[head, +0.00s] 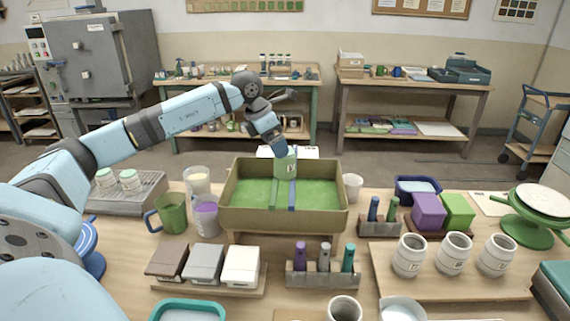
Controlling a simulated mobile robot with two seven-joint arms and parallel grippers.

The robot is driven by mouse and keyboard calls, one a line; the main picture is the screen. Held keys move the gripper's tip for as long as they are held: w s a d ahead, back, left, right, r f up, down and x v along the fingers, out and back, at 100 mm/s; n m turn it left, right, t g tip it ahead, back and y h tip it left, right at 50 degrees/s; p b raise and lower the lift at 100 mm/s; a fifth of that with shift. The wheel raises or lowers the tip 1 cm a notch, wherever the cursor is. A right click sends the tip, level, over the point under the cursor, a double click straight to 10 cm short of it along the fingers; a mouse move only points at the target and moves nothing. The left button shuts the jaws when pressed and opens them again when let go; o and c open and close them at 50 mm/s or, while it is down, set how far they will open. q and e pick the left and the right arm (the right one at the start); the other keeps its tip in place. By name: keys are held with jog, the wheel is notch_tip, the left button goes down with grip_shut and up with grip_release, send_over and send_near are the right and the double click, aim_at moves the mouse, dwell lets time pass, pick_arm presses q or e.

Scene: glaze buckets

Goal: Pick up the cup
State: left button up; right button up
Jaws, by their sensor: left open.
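A green cup (287,164) with a small pale label is at the far side of a wide olive bucket (240,220) holding green glaze (320,195). My left gripper (279,150) comes down from above at the cup's upper left rim. It is open, and its fingers are partly hidden by the cup. My right gripper is out of view.
Three grey cups (454,254) stand on a board at the right. A green jug (172,213) and purple-filled cup (207,216) stand left of the bucket. Boxes (205,264) and a holder with bottles (324,277) are in front. Little table is bare.

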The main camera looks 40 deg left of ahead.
aim_at(285, 163)
pick_arm(q)
jog(key=x, duration=0.6)
jog(key=shift+w+f, duration=0.15)
jog(key=shift+w, duration=0.3)
jog(key=c, duration=1.1)
